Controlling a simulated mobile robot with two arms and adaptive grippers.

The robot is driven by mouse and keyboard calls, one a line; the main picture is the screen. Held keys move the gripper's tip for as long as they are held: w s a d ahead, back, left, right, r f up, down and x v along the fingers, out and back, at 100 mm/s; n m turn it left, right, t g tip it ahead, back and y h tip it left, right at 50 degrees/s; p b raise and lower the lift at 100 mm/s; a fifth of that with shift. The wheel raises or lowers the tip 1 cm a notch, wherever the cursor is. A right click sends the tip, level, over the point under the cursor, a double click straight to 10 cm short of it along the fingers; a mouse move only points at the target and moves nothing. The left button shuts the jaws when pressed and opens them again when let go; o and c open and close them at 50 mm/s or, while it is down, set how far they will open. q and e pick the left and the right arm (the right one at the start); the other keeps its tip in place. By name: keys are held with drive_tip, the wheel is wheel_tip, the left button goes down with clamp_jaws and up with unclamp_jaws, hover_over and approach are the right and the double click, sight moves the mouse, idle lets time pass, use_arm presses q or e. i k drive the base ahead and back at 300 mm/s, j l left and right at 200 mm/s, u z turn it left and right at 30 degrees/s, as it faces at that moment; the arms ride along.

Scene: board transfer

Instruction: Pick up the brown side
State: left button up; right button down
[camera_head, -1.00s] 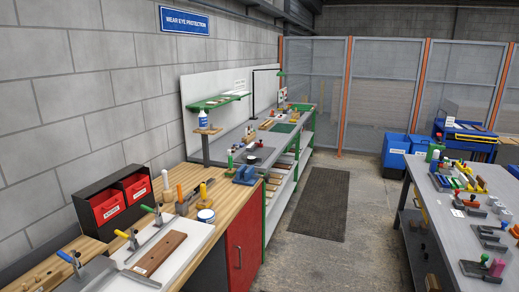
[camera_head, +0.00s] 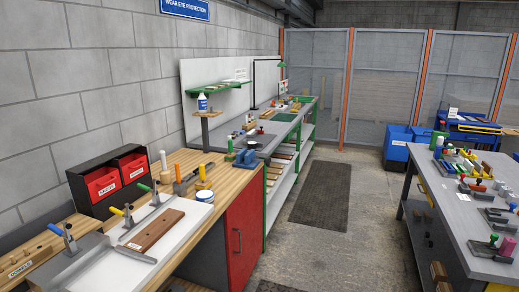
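A brown board (camera_head: 152,231), which looks like the brown side, lies flat in a shallow white tray (camera_head: 171,250) on the wooden workbench at the lower left. A small white label is on its near end. Toggle clamps with yellow (camera_head: 115,210) and green (camera_head: 144,187) handles stand along the tray's left edge. Nothing visibly covers the board. Neither of my grippers is in view.
Red bins (camera_head: 101,183) in a black rack stand behind the tray against the wall. A white tin (camera_head: 205,196) and a blue clamp (camera_head: 245,158) stand farther along the bench. A grey table (camera_head: 450,205) with several tools is at right. The floor between is clear apart from a dark mat (camera_head: 321,194).

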sight(151, 232)
drive_tip(key=i+u, duration=0.15)
drive_tip(key=u, duration=0.3)
drive_tip(key=i+l+u, duration=0.15)
drive_tip(key=u, duration=0.25)
drive_tip(key=i+l+u, duration=0.1)
drive_tip(key=u, duration=0.35)
drive_tip(key=l, duration=0.1)
